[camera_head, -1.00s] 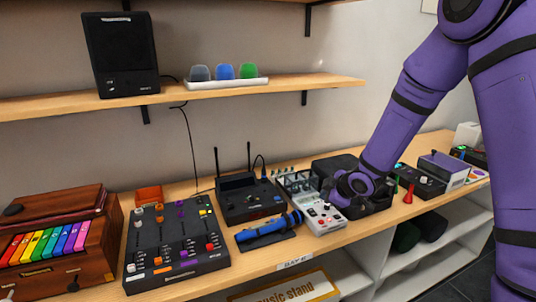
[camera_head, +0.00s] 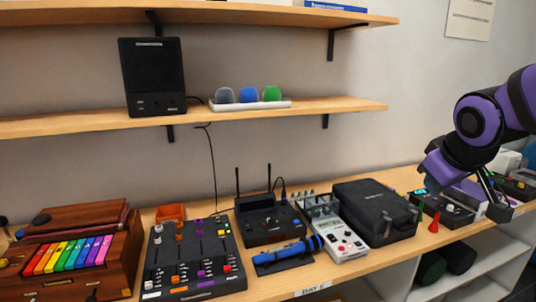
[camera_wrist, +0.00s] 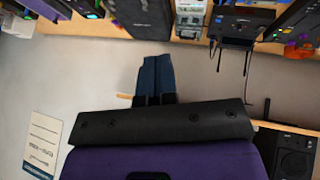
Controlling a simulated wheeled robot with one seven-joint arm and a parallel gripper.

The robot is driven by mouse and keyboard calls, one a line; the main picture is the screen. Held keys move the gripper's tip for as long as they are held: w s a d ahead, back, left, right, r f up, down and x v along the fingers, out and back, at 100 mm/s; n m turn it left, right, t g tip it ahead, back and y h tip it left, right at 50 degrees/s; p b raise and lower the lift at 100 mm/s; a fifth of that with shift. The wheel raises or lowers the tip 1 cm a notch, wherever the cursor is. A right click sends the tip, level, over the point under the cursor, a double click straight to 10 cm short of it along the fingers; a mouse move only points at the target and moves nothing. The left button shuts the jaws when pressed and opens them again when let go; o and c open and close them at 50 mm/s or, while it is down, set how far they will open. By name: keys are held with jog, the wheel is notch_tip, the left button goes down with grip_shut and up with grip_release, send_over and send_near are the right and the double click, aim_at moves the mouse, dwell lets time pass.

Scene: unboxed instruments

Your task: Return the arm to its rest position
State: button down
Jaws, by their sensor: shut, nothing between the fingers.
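My gripper (camera_wrist: 155,62) shows in the wrist view as two dark fingers pressed together, with nothing between them. The wrist view is turned over, so the shelf's things hang along its top edge, beyond the fingertips and apart from them. In the head view my purple arm (camera_head: 480,120) is bent at the right side, in front of the right end of the lower shelf. The fingertips cannot be made out clearly there.
A speaker (camera_head: 153,77) stands on the shelf above.

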jog(key=s+a+r+m+g+y, duration=0.1)
jog(key=s+m, duration=0.3)
jog(key=s, duration=1.1)
jog(key=shift+s+a+r, duration=0.15)
jog(key=shift+s+r, duration=0.1)
jog(key=shift+r, duration=0.65)
